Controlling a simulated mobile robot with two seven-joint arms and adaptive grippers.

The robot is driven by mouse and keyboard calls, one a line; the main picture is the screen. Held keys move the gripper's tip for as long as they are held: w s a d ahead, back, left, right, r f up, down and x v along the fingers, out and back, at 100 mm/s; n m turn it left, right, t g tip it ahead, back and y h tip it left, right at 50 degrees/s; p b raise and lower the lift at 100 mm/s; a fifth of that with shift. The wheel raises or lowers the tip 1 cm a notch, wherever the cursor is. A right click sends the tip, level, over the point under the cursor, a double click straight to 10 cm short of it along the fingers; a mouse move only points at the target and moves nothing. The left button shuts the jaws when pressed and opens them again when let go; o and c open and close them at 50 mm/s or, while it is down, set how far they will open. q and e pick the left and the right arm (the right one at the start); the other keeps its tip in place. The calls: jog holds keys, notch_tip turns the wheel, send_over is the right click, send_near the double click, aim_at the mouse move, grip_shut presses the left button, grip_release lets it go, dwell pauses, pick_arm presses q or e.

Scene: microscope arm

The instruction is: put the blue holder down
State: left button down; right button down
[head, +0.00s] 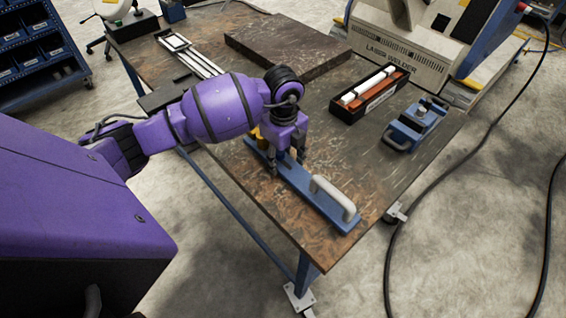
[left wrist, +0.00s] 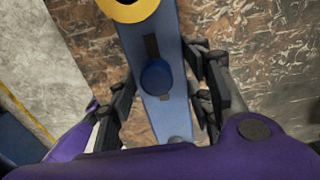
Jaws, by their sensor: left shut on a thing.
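The blue holder (head: 305,185) is a long flat blue bar with a pale rounded handle at its near right end and a yellow part at its far end. It lies along the table's near left side, flat and level; I cannot tell if it touches the top or hangs just above it. My left gripper (head: 287,165) points down at the middle of the bar, shut on it. In the left wrist view, the holder (left wrist: 172,112) runs between the fingers of my left gripper (left wrist: 165,105), with a round blue knob and a yellow ring on it. My right gripper is not in view.
The worn brown table (head: 395,165) has bare room right of the holder. A black tray with white and orange pieces (head: 370,93), a blue clamp-like device (head: 418,122), a dark slab (head: 285,47) and a white rail (head: 190,55) lie farther back. A laser welder (head: 400,50) stands behind.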

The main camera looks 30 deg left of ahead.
aim_at(283, 155)
pick_arm(q)
jog(key=shift+f, duration=0.85)
jog(key=shift+f, duration=0.15)
jog(key=c, duration=0.9)
grip_release()
jog(key=shift+s, duration=0.1)
notch_tip(283, 155, up, 12)
jog(key=shift+a+r, duration=0.1)
